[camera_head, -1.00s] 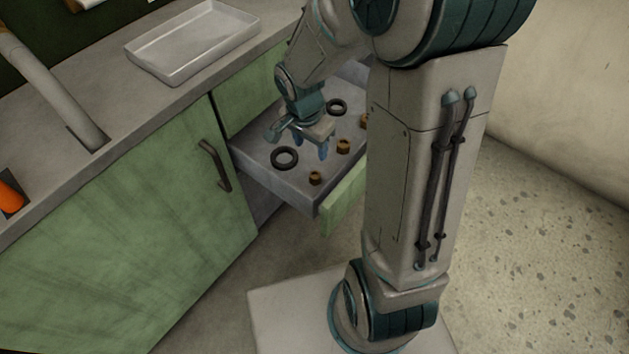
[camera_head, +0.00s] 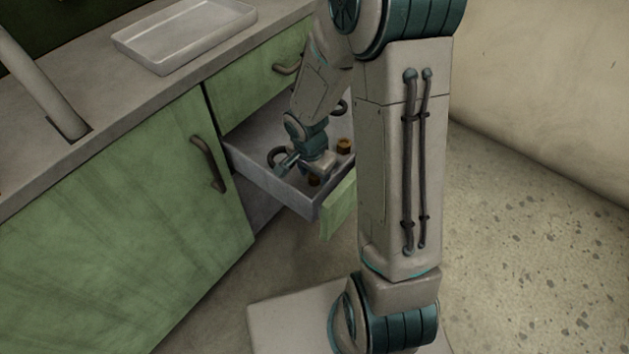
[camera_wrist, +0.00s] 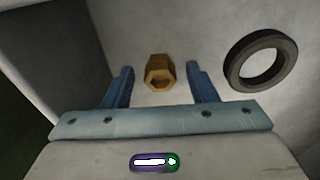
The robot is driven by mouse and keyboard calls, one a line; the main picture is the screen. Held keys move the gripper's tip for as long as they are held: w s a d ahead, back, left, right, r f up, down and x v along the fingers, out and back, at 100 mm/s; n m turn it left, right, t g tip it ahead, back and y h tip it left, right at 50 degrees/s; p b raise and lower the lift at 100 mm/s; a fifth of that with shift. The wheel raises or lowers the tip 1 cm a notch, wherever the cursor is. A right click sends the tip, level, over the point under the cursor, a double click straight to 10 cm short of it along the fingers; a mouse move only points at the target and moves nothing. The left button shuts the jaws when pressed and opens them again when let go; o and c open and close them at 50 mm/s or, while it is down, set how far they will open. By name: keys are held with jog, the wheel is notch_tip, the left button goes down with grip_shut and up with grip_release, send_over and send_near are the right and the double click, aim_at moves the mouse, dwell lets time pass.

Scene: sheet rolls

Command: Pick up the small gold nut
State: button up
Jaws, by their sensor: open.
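The small gold nut (camera_head: 314,181) sits on the floor of the open drawer (camera_head: 262,172), near its front corner, partly hidden by my gripper in the head view. In the wrist view the nut (camera_wrist: 160,72) is a hexagonal piece with a dark hole, centred between my two blue fingers. My gripper (camera_wrist: 160,84) is open, with one finger on each side of the nut and a gap to both. In the head view my gripper (camera_head: 315,174) is low in the drawer, right over the nut. I cannot tell how far the fingertips are above the drawer floor.
A dark ring (camera_wrist: 260,60) lies right of the nut in the wrist view; it shows beside my gripper in the head view (camera_head: 276,156). A larger gold nut (camera_head: 344,146) lies farther back. Drawer walls are close by. A white tray (camera_head: 183,36) stands on the counter.

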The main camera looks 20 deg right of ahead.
jog(key=c, duration=1.1)
jog(key=shift+o, duration=0.2)
